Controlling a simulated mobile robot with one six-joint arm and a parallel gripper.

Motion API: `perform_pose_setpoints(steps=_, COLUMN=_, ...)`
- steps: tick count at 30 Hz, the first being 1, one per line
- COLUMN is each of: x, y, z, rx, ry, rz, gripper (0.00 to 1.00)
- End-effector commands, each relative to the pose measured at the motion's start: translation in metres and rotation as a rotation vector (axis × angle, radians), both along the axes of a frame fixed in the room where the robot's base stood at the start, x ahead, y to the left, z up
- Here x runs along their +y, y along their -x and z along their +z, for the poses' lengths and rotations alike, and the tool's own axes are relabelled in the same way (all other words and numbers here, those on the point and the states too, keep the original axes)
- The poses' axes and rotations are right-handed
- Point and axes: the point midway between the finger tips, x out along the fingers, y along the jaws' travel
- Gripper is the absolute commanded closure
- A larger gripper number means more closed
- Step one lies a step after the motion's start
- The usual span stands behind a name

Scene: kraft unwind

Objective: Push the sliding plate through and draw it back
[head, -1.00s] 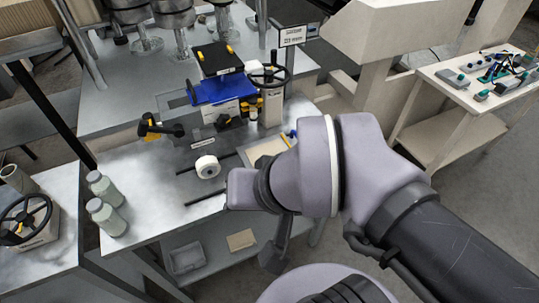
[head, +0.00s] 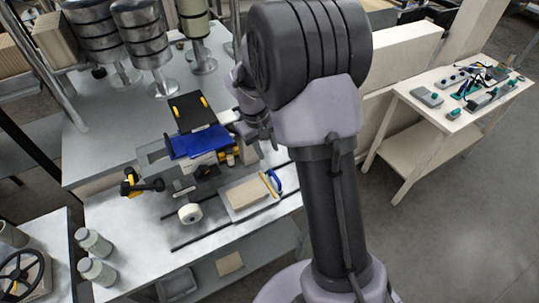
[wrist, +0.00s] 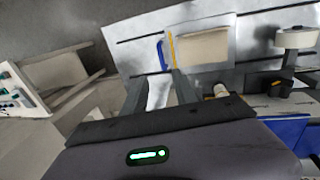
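A flat blue plate (head: 200,142) lies on the bench fixture in the head view, beside a black panel (head: 192,112) with yellow knobs. I cannot tell for sure which of these is the sliding plate. Part of the blue plate also shows at the lower right of the wrist view (wrist: 287,132). My gripper (head: 262,140) is just right of the blue plate in the head view, partly hidden by my arm. In the wrist view my gripper (wrist: 160,88) has its two fingers apart, with a pale patch visible between them. I see no contact with the plate.
A tan pad (head: 246,194) with a yellow pencil and blue-handled item lies at the bench front. A white roll (head: 190,213) and a black-and-yellow clamp (head: 137,184) stand left of it. Metal cylinders (head: 146,42) stand behind. A side table (head: 440,115) is at right.

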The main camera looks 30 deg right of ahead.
Motion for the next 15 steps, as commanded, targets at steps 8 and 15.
perform_pose_setpoints(steps=8, x=-0.016, y=0.001, z=-0.088, rx=0.005, ry=-0.002, rz=-0.003, gripper=0.66)
perform_pose_setpoints(steps=15, x=-0.026, y=0.001, z=-0.138, rx=0.002, ry=-0.002, rz=-0.002, gripper=0.66)
